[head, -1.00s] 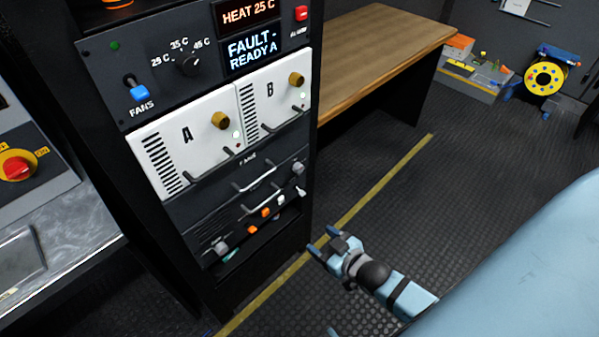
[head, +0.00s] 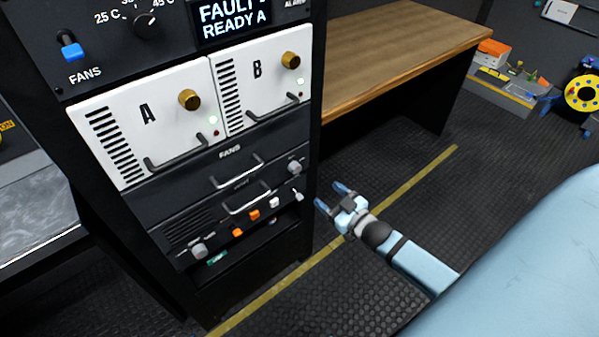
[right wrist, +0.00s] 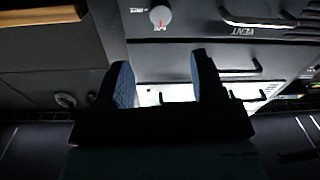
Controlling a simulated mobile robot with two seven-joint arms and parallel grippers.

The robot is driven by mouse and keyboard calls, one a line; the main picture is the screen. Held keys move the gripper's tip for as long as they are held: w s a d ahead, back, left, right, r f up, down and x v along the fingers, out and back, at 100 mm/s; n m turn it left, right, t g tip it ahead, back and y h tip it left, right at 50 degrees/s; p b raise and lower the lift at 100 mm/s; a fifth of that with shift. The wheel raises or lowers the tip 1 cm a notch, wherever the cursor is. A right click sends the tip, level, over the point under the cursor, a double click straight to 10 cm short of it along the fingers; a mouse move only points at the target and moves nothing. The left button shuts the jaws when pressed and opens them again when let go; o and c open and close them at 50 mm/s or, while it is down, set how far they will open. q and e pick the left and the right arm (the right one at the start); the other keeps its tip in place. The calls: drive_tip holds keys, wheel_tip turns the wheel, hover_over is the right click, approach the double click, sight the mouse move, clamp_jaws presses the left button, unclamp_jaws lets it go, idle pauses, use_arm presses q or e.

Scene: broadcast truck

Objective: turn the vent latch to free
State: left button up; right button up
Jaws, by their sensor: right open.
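In the right wrist view the picture is upside down, and the knob (right wrist: 160,17) shows with a red mark near small lettering too small to read surely. The VENT label and a bar handle (right wrist: 258,22) sit beside it. My right gripper (head: 330,197) is open and empty, right of the rack and apart from the knob. Its two spread fingers (right wrist: 163,82) show in the wrist view. My left gripper is not in view.
White modules A (head: 135,140) and B (head: 235,110) sit above. A lower panel holds orange switches (head: 253,215) and another grey knob (head: 199,250). A wooden bench (head: 400,45) stands behind at right. The floor (head: 400,170) around my right gripper is clear.

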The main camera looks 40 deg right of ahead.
sight(298, 171)
drive_tip(key=w, duration=0.4)
drive_tip(key=w+a, duration=0.1)
drive_tip(key=w, duration=0.3)
drive_tip(key=w+b, duration=0.1)
drive_tip(key=w, duration=0.3)
drive_tip(key=shift+a, duration=0.3)
drive_tip(key=c, duration=0.9)
